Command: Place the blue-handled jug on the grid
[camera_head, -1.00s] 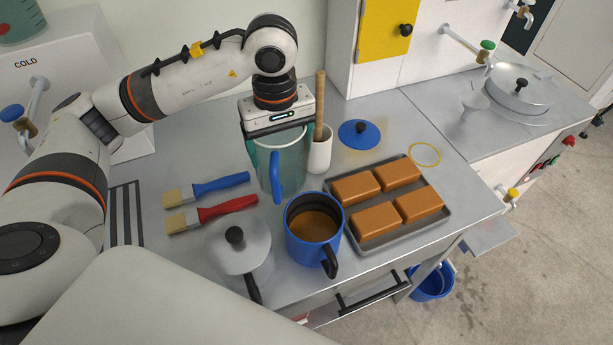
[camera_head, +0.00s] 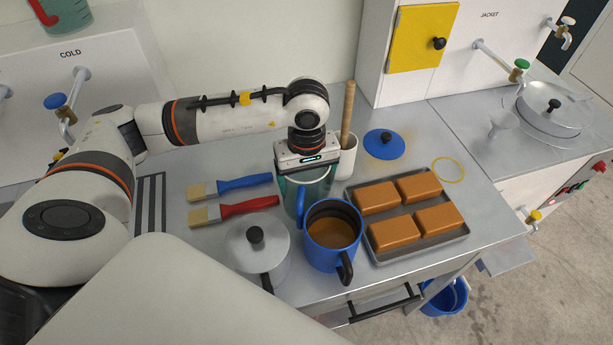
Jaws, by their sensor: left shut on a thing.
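The blue-handled jug (camera_head: 291,192), teal and see-through, stands upright below my left gripper (camera_head: 306,168). The gripper points down and is shut on its rim. The jug's blue handle faces me. Its lower part is hidden behind the blue pot of brown liquid (camera_head: 318,250), so I cannot tell whether it touches the bench or that pot. A dark slatted grid (camera_head: 150,205) lies at the left of the bench, partly hidden by my left arm. My right gripper is out of view.
Blue and red brushes (camera_head: 240,183) lie between grid and jug. A lidded grey pot (camera_head: 257,262) stands in front. A white holder with a wooden handle (camera_head: 347,110) is close behind the jug. A tray of brown blocks (camera_head: 372,258) and a blue lid (camera_head: 384,145) are to the right.

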